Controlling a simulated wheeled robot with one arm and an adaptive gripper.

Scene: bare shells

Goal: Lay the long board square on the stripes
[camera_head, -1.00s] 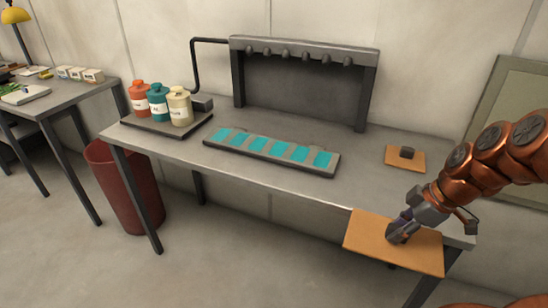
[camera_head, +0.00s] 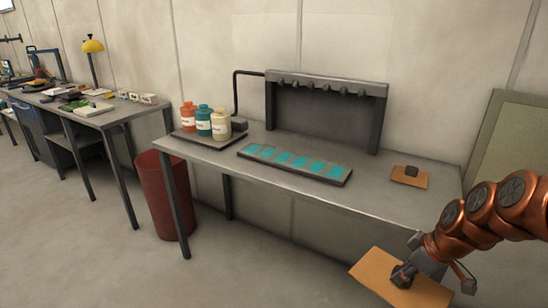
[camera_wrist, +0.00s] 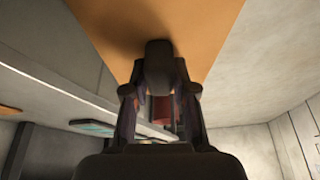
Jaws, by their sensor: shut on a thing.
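The long board (camera_head: 374,272) is a flat orange-tan plate with a dark knob on top. My gripper (camera_head: 403,276) is shut on that knob and holds the board off the table's front right edge. The wrist view shows the knob (camera_wrist: 159,62) between the fingers and the board (camera_wrist: 205,30) beyond it. Several teal stripes (camera_head: 284,158) lie in a row on a long grey strip (camera_head: 343,182) at the middle of the table, well left of the board. A smaller orange board (camera_head: 397,175) with a dark knob lies at the table's right end.
The grey table (camera_head: 228,166) also carries a dark tray (camera_head: 210,143) with red, teal and cream bottles at its left. A dark rack (camera_head: 325,115) stands at the back. A red bin (camera_head: 166,195) stands below left. The tabletop between strip and smaller board is clear.

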